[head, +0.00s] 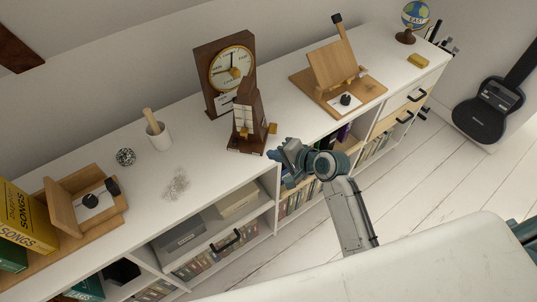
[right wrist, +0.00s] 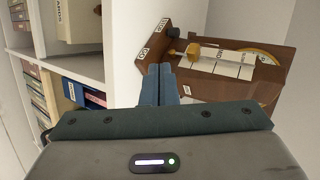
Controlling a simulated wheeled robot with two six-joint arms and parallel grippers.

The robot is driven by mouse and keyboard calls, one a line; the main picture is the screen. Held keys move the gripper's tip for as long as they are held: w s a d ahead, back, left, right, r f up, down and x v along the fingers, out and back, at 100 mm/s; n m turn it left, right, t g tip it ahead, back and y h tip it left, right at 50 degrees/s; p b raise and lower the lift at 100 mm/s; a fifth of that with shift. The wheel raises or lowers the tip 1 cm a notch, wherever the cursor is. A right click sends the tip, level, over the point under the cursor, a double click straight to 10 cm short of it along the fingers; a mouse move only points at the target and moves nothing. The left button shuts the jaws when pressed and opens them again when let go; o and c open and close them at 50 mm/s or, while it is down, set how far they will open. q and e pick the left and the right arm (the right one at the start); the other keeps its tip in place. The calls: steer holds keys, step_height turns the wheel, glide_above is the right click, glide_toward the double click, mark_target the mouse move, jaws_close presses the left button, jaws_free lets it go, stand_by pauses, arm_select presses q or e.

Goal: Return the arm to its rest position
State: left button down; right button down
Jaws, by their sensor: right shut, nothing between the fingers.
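My right arm reaches up from the lower right of the head view, with its gripper (head: 275,155) at the front edge of the white shelf top (head: 215,178). Its fingers are shut and empty; in the right wrist view the blue-grey fingers (right wrist: 158,88) lie together. Just beyond the gripper stands a small dark wooden metronome (head: 247,118) with a light scale plate. It also shows in the right wrist view (right wrist: 225,75), close past the fingertips. I cannot tell whether they touch. My left gripper is not in view.
A wooden clock (head: 226,72) stands behind the metronome. A wooden stand (head: 333,65), a globe (head: 415,15) and a yellow block (head: 418,61) are to the right. A white cup (head: 159,136) and wire ball (head: 125,157) are left. A guitar (head: 488,108) leans at the far right.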

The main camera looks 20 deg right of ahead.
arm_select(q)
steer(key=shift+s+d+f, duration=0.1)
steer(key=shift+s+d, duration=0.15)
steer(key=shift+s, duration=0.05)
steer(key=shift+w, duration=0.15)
